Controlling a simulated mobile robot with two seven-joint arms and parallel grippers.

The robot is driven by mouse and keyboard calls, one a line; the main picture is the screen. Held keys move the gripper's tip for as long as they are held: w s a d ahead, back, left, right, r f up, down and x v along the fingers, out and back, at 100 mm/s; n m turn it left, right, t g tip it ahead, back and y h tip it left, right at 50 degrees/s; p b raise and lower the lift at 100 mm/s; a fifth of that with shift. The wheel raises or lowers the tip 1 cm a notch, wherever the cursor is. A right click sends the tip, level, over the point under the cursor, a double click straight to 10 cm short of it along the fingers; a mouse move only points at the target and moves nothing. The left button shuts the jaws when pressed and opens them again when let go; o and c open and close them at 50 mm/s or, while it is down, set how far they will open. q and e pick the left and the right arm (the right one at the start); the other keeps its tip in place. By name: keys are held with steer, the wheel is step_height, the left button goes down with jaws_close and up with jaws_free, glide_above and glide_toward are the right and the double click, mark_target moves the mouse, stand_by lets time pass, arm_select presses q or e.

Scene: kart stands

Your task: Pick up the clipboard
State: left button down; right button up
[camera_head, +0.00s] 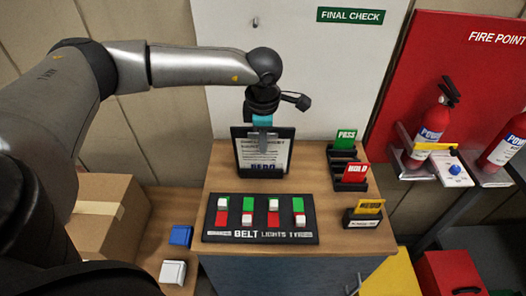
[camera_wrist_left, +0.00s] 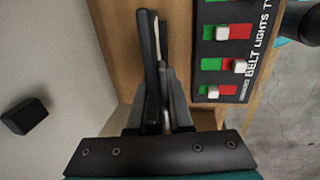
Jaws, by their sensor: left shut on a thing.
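The clipboard (camera_head: 262,160) is a dark board with a white printed sheet, standing upright at the back of the wooden cabinet top. My left gripper (camera_head: 264,143) comes down on its top edge from above and is shut on it. In the left wrist view the clipboard (camera_wrist_left: 149,45) shows edge-on as a thin dark slab with a pale sheet. The left gripper's fingers (camera_wrist_left: 158,105) sit on either side of it. I cannot tell whether its lower edge touches the cabinet top. My right gripper is not in view.
A black switch panel (camera_head: 260,236) lies in front of the clipboard. Card holders with green PASS (camera_head: 345,139), red HOLD (camera_head: 355,173) and yellow (camera_head: 369,206) cards stand to the right. A cardboard box (camera_head: 105,215) is at the left. Fire extinguishers (camera_head: 432,131) stand farther right.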

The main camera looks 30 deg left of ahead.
arm_select(q)
steer(key=shift+r, duration=0.2)
stand_by(0.5)
step_height(320, 180, up, 20)
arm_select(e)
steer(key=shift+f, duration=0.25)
arm_select(q)
steer(key=shift+f, duration=0.2)
stand_by(0.4)
